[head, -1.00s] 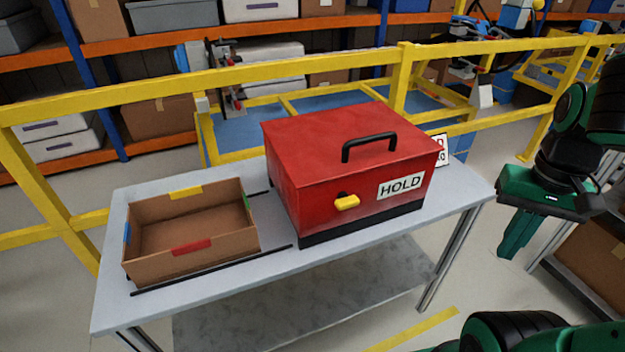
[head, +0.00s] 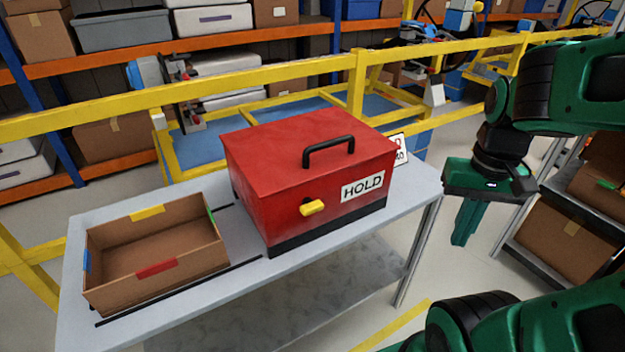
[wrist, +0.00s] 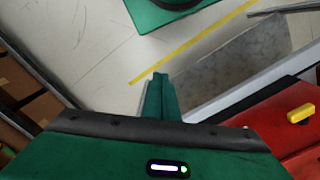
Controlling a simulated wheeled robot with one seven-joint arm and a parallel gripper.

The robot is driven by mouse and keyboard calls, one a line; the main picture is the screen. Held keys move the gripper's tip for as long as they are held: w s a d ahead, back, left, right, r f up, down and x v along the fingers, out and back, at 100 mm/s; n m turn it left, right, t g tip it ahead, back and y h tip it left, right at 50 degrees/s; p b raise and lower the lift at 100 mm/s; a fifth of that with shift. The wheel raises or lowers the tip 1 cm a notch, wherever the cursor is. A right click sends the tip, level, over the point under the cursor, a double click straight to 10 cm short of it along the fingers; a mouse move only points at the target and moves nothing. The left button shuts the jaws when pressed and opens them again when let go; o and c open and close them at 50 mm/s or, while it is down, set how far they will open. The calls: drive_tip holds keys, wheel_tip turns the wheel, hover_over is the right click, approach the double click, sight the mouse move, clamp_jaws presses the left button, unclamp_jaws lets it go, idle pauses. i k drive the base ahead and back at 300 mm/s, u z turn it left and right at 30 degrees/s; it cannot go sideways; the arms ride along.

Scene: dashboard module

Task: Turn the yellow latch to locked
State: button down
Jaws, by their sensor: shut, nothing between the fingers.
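The yellow latch (head: 312,208) sits on the front face of the red box (head: 290,150), left of a white label reading HOLD (head: 362,187). Its yellow handle lies roughly sideways, tilted slightly. The latch also shows at the right edge of the wrist view (wrist: 300,113), on the red box (wrist: 268,125). My gripper (head: 461,240) hangs to the right of the table, pointing down, apart from the box and latch. In the wrist view its fingers (wrist: 160,78) are together, with nothing between them.
The box stands on a grey table (head: 410,190) with a black handle (head: 328,150) on its lid. An open cardboard box (head: 190,285) stands to its left. A yellow rail (head: 250,85) runs behind. A shelf with cartons (head: 560,240) stands at the right.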

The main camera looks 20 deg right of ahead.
sight(310, 206)
drive_tip(key=z, duration=0.85)
drive_tip(key=k, duration=1.2)
drive_tip(key=u, duration=0.1)
